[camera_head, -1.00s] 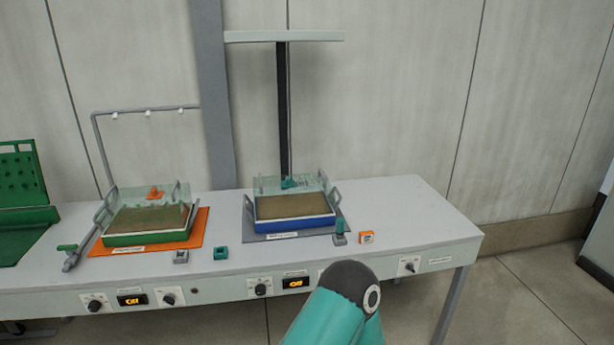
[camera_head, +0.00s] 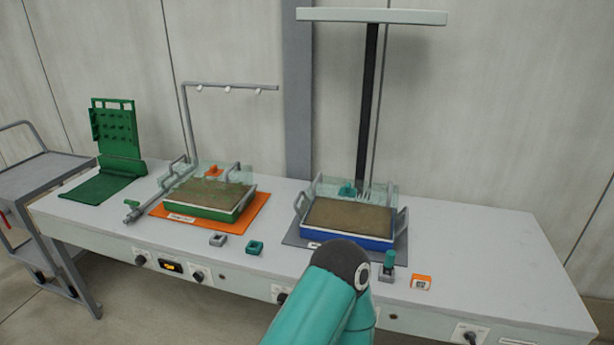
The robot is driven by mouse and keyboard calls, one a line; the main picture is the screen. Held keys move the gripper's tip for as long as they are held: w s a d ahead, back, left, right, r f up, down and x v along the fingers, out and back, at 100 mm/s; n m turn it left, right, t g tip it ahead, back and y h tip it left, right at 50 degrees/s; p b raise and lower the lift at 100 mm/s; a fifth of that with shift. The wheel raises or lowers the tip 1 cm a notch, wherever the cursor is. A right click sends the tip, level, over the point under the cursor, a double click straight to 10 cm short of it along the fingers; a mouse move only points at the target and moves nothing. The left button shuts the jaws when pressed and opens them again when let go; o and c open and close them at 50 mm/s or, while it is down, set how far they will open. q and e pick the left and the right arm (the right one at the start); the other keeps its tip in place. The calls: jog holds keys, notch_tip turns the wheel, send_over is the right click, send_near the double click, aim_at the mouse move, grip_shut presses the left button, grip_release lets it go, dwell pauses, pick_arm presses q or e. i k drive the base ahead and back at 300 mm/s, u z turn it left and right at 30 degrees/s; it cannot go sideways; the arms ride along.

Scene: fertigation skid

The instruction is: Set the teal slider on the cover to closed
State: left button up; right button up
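The teal slider (camera_head: 347,189) is a small piece at the back of the blue tray, on the clear cover (camera_head: 325,187) that stands raised behind it. Its exact setting is too small to tell. The blue tray (camera_head: 346,237) holds brown soil and sits on a grey mat on the bench. A second clear cover with an orange slider (camera_head: 213,171) stands behind the green tray (camera_head: 203,214). A teal arm link of mine shows at the bottom middle, in front of the bench. Neither gripper shows.
The bench (camera_head: 490,257) is clear at its right end. A teal-topped peg (camera_head: 391,259) and an orange-white block (camera_head: 421,282) stand right of the blue tray. A tall lamp post (camera_head: 368,110) rises behind it. A grey cart (camera_head: 45,180) stands at the left.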

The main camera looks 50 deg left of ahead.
aim_at(347, 191)
jog(key=u, duration=0.3)
jog(key=i, duration=0.8)
jog(key=u, duration=0.4)
jog(key=k, duration=0.85)
jog(key=u, duration=0.2)
jog(key=i, duration=0.85)
jog(key=z, duration=0.1)
